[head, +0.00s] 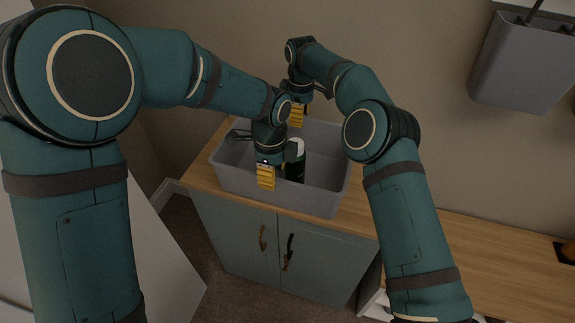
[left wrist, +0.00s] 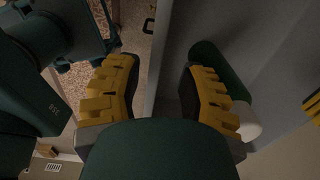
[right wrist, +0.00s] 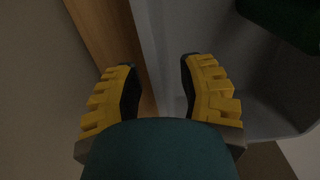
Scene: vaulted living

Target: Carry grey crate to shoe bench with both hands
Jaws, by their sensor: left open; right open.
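The grey crate (head: 312,199) stands upright on a wooden-topped cabinet (head: 204,174). A dark bottle with a white cap (head: 297,172) stands inside it; it also shows in the left wrist view (left wrist: 222,68). My left gripper (head: 266,178) is open at the near wall; in the left wrist view its fingers (left wrist: 155,95) are on either side of that wall. My right gripper (head: 297,116) is open at the far wall, with the wall between its fingers (right wrist: 158,98) in the right wrist view. I cannot tell which surface is the shoe bench.
A wooden surface (head: 490,262) extends to the right, with a small dark object (head: 565,251) at its right end. A grey bin (head: 522,65) hangs on the wall at upper right. The cabinet has two doors (head: 235,240) with handles. A wall is close behind the crate.

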